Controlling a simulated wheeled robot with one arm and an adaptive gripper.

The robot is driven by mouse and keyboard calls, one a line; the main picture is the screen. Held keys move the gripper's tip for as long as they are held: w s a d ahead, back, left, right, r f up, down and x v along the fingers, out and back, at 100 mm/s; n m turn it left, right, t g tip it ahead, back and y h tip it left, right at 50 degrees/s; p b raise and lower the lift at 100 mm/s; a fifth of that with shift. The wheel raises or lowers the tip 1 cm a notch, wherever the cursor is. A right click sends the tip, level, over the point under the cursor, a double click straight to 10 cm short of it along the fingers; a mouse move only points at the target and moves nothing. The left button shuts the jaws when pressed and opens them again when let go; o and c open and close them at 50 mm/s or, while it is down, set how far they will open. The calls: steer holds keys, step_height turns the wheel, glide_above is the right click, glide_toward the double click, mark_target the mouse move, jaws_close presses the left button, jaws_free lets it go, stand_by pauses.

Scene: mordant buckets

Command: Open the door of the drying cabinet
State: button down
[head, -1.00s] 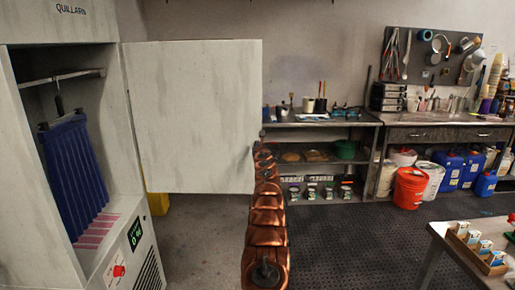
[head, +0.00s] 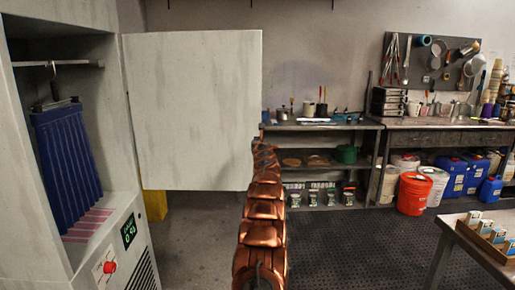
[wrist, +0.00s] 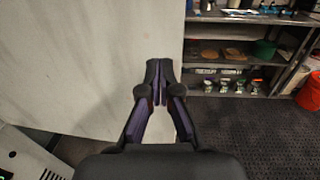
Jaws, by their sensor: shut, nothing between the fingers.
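The drying cabinet (head: 92,238) stands at the left of the head view. Its pale grey door (head: 192,112) is swung wide open to the right, and the inside shows. A blue pleated cloth (head: 66,160) hangs from a rail in it. In the wrist view the door (wrist: 85,60) fills the upper left. My gripper (wrist: 160,66) is shut and empty, with its fingertips over the door's free edge in the picture. I cannot tell whether they touch the door. In the head view my arm hides part of the floor, and the fingertips are not clear. No handle shows.
A metal shelf (head: 325,127) with pots stands against the back wall. A bench (head: 440,137) stands right of it, with an orange bucket (head: 413,193) and blue jugs below. A table corner (head: 470,232) is at the lower right. Dark floor (head: 360,235) between is clear.

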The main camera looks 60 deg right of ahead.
steer(key=w+a+b+v, duration=0.1)
steer(key=b+v, duration=0.9)
steer(key=b, duration=0.2)
steer(key=shift+a+b, duration=0.15)
steer(key=shift+b, duration=0.2)
stand_by(0.4)
